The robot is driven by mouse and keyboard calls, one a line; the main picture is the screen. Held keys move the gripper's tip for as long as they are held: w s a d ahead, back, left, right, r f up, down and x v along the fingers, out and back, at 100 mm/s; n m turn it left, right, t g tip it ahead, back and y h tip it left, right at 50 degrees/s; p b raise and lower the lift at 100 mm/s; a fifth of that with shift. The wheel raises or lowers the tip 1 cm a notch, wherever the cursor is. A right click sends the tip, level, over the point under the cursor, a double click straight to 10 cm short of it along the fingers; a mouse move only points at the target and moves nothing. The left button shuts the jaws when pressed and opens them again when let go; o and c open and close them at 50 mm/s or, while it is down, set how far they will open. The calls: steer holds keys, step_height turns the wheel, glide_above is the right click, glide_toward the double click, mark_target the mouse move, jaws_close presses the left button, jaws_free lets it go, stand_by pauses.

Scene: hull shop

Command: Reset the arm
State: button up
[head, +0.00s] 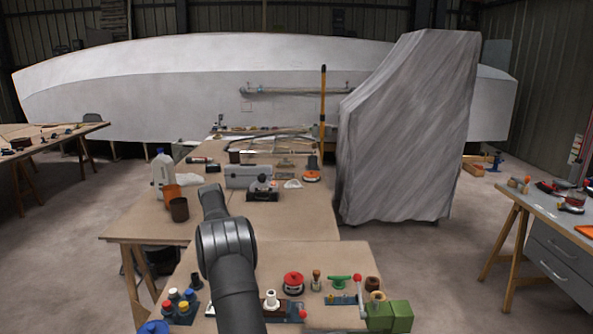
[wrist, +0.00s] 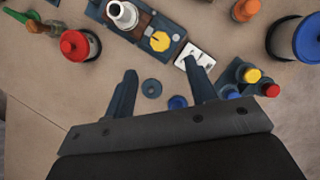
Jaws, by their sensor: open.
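My arm (head: 226,245) rises from the bottom centre of the head view over the near bench (head: 262,264). My gripper is hidden or cannot be made out there. In the wrist view my gripper (wrist: 160,66) is open, its two dark fingers apart with nothing held between them.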

steer(key=x, duration=1)
steer(key=shift+w+r+m+y, duration=0.15)
steer(key=shift+m+y, duration=0.15)
steer(key=shift+m, duration=0.4)
steer(key=m, duration=0.2)
steer(key=m+g+y, duration=0.1)
steer(key=m, duration=0.1)
steer(key=shift+d+m+y, duration=0.1)
steer(key=shift+m+y, duration=0.2)
steer(key=m+y, duration=0.1)
steer(key=m, duration=0.2)
steer(key=m+y, duration=0.1)
steer(key=m, duration=0.3)
steer(key=shift+d+r+y, duration=0.1)
steer(key=shift+d+y, duration=0.1)
steer(key=shift+y, duration=0.1)
steer(key=m+y, duration=0.1)
steer(key=m, duration=0.3)
steer(key=shift+d+m+t+y, duration=0.15)
steer(key=shift+m+t+y, duration=0.25)
steer(key=m+t, duration=0.1)
steer(key=m, duration=0.3)
steer(key=shift+y, duration=0.4)
